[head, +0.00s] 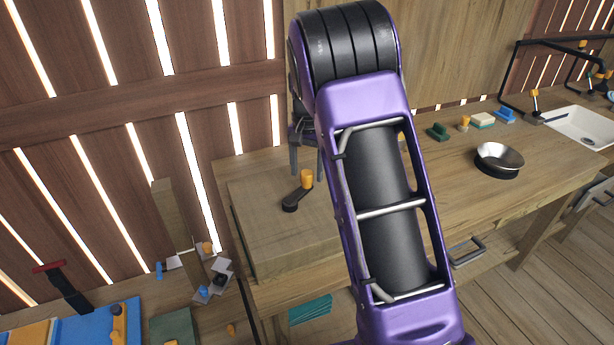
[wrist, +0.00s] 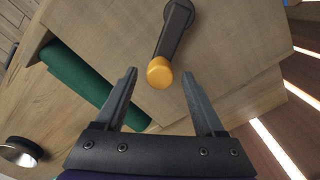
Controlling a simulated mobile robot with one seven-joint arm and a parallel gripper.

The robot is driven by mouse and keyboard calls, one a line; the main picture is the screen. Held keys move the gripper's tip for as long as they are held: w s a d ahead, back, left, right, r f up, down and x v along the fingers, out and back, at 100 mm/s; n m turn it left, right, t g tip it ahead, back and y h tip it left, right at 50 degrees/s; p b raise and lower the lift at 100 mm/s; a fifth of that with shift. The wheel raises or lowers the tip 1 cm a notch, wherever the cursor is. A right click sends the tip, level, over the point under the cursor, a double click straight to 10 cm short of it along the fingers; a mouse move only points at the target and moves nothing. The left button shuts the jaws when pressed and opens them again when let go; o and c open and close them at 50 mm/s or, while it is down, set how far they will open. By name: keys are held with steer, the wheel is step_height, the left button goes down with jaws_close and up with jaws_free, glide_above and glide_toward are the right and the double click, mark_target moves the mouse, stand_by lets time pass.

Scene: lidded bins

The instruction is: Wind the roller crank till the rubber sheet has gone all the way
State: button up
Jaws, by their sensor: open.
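The roller crank is a dark arm (wrist: 175,30) with an orange knob (wrist: 159,73), on top of a wooden box. In the head view the crank arm (head: 293,203) and its knob (head: 307,179) show left of my arm. My gripper (wrist: 160,76) is open, with its fingertips on either side of the knob in the wrist view; I cannot tell if they touch it. In the head view my gripper (head: 306,150) hangs partly behind my arm, near the knob. A dark green strip (wrist: 80,73), seemingly the rubber sheet, lies along the box's edge in the wrist view.
The wooden box (head: 250,225) stands at the bench's left end. A metal bowl (head: 500,158) and small coloured items stand on the bench at right, with a sink (head: 580,125) beyond. A slatted wall (head: 130,100) is close at left.

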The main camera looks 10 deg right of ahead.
steer(key=shift+f, duration=0.95)
steer(key=shift+c, duration=0.2)
jaws_close()
stand_by(0.6)
